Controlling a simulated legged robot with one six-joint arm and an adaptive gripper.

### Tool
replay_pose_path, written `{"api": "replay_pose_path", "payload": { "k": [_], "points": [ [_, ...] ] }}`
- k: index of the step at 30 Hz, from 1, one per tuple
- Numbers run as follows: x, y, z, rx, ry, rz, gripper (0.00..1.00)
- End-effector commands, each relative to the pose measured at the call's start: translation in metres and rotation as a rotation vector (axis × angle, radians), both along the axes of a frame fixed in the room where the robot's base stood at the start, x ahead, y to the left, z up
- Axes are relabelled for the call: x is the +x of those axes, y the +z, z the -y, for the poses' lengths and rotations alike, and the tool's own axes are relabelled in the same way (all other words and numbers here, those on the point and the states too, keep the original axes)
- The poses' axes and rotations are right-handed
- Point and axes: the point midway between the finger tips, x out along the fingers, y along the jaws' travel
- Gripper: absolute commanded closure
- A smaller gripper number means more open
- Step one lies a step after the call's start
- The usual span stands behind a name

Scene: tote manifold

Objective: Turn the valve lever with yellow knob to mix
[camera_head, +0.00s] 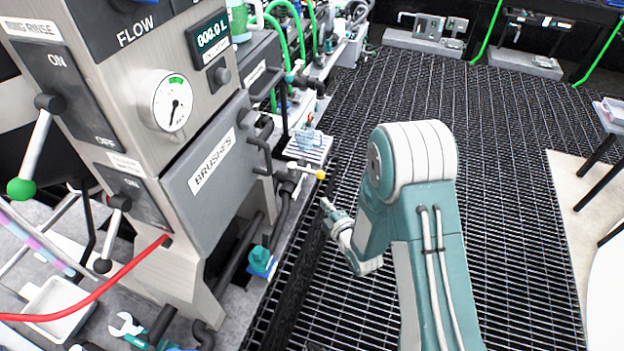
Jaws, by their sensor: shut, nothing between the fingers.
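The valve lever (305,169) is a short pale bar with a yellow knob (320,174) at its end. It sticks out to the right from dark pipework beside the grey BRUSHES box, roughly level. My gripper (325,205) is at the end of my teal and white arm, just below and slightly right of the yellow knob in the picture. A small gap shows between them, and the gripper looks shut and empty. Its fingers are small in this view. I cannot read any "mix" marking near the lever.
The cabinet at left carries a gauge (173,101), a BRUSHES box (215,158), a green-knobbed lever (34,155) and a black-knobbed lever (112,235). A red hose (95,298) crosses lower left. Pipes and green hoses run behind. Open grated floor (510,180) lies right of my arm.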

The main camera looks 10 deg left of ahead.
Motion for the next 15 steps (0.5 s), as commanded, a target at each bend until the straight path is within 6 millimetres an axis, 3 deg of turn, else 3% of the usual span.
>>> {"api": "replay_pose_path", "payload": {
  "k": [7,15],
  "points": [
    [-0.003,-0.012,-0.007,-0.003,0.03,0.051,1.0],
    [0.033,-0.019,-0.038,-0.005,0.03,0.05,1.0]
  ]
}}
